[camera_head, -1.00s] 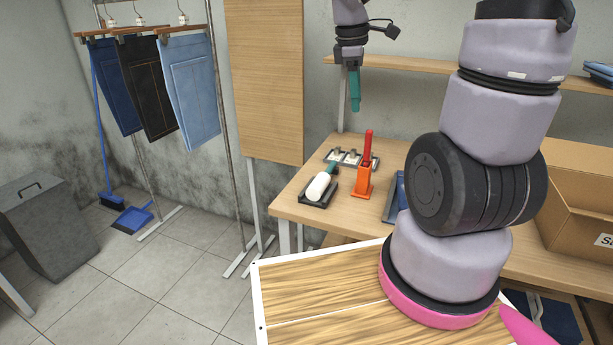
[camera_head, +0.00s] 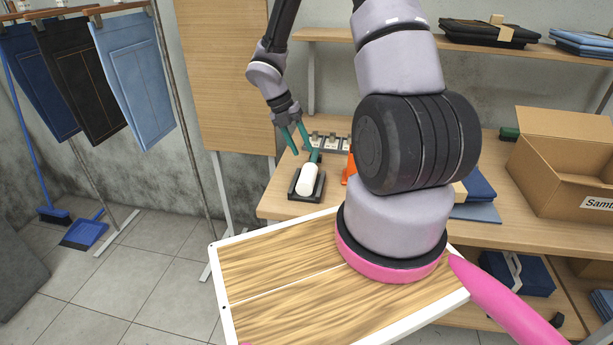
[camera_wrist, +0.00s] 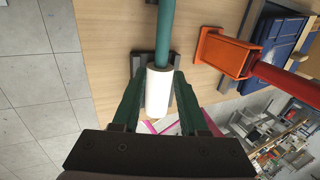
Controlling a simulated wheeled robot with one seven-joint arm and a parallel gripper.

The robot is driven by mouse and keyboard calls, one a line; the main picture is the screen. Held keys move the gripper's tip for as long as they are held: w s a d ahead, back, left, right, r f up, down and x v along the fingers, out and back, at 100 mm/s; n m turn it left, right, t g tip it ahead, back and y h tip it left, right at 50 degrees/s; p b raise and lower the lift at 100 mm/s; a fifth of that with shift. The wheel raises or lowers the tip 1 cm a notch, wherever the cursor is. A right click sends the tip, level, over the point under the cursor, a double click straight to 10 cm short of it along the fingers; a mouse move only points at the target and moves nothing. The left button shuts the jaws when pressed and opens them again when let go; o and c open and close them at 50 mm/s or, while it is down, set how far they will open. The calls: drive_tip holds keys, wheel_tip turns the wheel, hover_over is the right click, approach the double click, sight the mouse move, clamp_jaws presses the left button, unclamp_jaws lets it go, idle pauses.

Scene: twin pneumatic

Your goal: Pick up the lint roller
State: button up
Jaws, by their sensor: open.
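The lint roller (camera_head: 308,178) has a white roll and a teal handle. It rests on a small black tray (camera_head: 293,191) on the wooden table. My gripper (camera_head: 297,152) has teal fingers and is open just above and beside the roller in the head view. In the wrist view the white roll of the lint roller (camera_wrist: 158,92) appears between the two fingers of my gripper (camera_wrist: 158,112), with a visible gap on each side. The handle (camera_wrist: 165,30) runs away toward the top of that view.
An orange holder (camera_wrist: 222,53) with a red-handled tool stands right of the roller. Several metal pieces (camera_head: 328,143) lie behind. Blue folded items (camera_head: 478,190) and a cardboard box (camera_head: 560,160) are further right. A wooden panel (camera_head: 225,80) stands at the left.

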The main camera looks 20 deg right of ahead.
sight(311, 168)
drive_tip(key=shift+x, duration=3.15)
drive_tip(key=shift+w+d, duration=0.1)
drive_tip(key=shift+d, duration=0.05)
clamp_jaws()
